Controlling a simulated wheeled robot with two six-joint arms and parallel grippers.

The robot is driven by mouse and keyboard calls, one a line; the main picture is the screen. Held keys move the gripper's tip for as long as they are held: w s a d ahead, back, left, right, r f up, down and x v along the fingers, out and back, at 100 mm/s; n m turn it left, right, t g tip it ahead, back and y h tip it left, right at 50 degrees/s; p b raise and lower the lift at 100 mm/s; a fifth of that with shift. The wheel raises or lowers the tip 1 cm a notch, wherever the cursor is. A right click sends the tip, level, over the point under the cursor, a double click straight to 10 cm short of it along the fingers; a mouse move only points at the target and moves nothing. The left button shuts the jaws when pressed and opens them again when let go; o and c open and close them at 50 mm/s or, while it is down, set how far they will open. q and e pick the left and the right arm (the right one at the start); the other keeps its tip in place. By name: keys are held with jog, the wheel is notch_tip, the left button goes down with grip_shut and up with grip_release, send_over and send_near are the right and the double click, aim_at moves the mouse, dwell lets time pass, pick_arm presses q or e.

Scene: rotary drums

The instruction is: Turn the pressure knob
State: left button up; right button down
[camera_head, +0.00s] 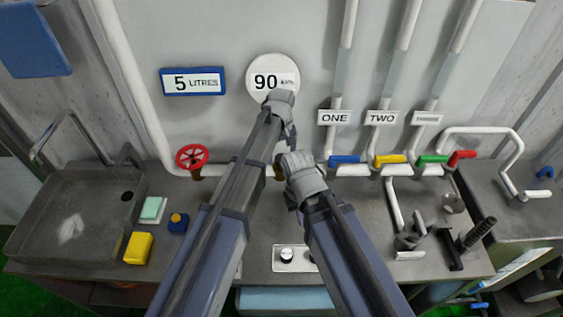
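The round white dial (266,78) on the wall reads 90, with smaller letters partly covered by my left gripper. My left gripper (289,134) is in front of the wall just below the dial. My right gripper (283,162) is just below it, close to the pipe along the wall. A small orange-brown fitting (278,172) shows on that pipe between my arms. No pressure knob is clearly visible there; my grippers and arms cover that spot. I cannot see the fingertips well enough to tell open from shut, or whether they touch anything.
A red valve wheel (192,157) sits left, under the 5 LITRES sign (193,81). Blue (344,159), yellow (390,160) and green (432,159) handles line the pipe at right. A white plate with a knob (287,255) lies on the counter between my arms. A sink (75,225) is left.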

pick_arm(q)
jog(key=shift+f, duration=0.4)
pick_arm(e)
jog(key=shift+f, duration=0.4)
pick_arm(q)
jog(key=c, duration=1.4)
jog(key=shift+m, duration=2.2)
jog(key=o, duration=1.4)
jog(key=shift+r, duration=0.1)
pick_arm(e)
jog(key=shift+r, duration=0.1)
